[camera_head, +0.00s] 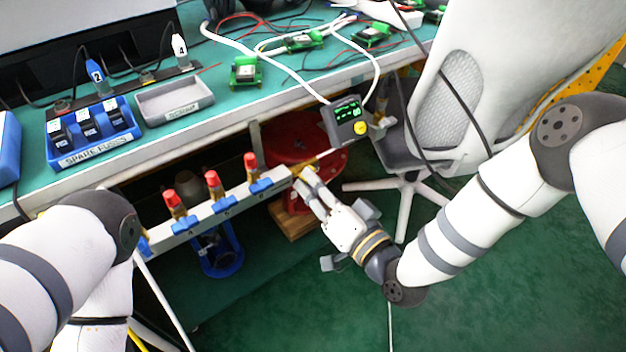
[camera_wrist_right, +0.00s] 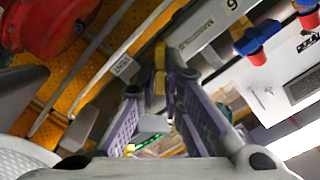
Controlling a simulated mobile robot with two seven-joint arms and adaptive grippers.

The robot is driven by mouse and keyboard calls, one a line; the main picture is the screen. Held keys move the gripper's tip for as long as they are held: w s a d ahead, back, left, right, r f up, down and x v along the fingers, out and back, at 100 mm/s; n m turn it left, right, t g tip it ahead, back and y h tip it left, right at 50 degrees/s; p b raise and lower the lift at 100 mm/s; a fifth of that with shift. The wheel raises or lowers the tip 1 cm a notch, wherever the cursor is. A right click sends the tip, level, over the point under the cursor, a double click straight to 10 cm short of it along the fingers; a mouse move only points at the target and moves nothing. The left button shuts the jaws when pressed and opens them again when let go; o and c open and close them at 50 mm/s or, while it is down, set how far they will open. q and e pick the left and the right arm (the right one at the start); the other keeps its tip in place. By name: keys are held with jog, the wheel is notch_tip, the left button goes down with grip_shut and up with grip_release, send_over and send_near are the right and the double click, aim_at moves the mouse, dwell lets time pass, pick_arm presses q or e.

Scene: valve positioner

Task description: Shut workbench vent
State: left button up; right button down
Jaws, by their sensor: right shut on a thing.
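A pale manifold rail (camera_head: 232,202) runs along the workbench's front edge with several red-capped valves and blue handles. A small yellow vent handle (camera_wrist_right: 160,58) sits at the rail's right end. My right gripper (camera_head: 303,175) reaches up to that end from below right. In the wrist view my right gripper (camera_wrist_right: 169,82) has its fingers closed on the yellow handle; its exact angle is hard to read. The fingers partly hide the fitting. My left arm comes in from the left, but its gripper is outside the picture.
A grey gauge box (camera_head: 346,121) with a green display sits just above the rail's right end. A red round object (camera_head: 330,160) is behind, under the bench (camera_head: 195,135). A white chair (camera_head: 410,172) stands right of it. Green floor (camera_head: 480,290) is open at lower right.

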pick_arm(q)
jog(key=shift+w+r+t+p, duration=0.2)
jog(key=shift+w+r+p, duration=0.3)
jog(key=shift+r+p, duration=0.25)
jog(key=shift+w+r+t+p, duration=0.2)
jog(key=shift+w+r+p, duration=0.25)
jog(key=shift+r+p, duration=0.3)
pick_arm(e)
jog(key=shift+n, duration=4.3)
jog(key=shift+f, duration=0.1)
jog(key=c, duration=1.7)
grip_release()
jog(key=v, duration=1.2)
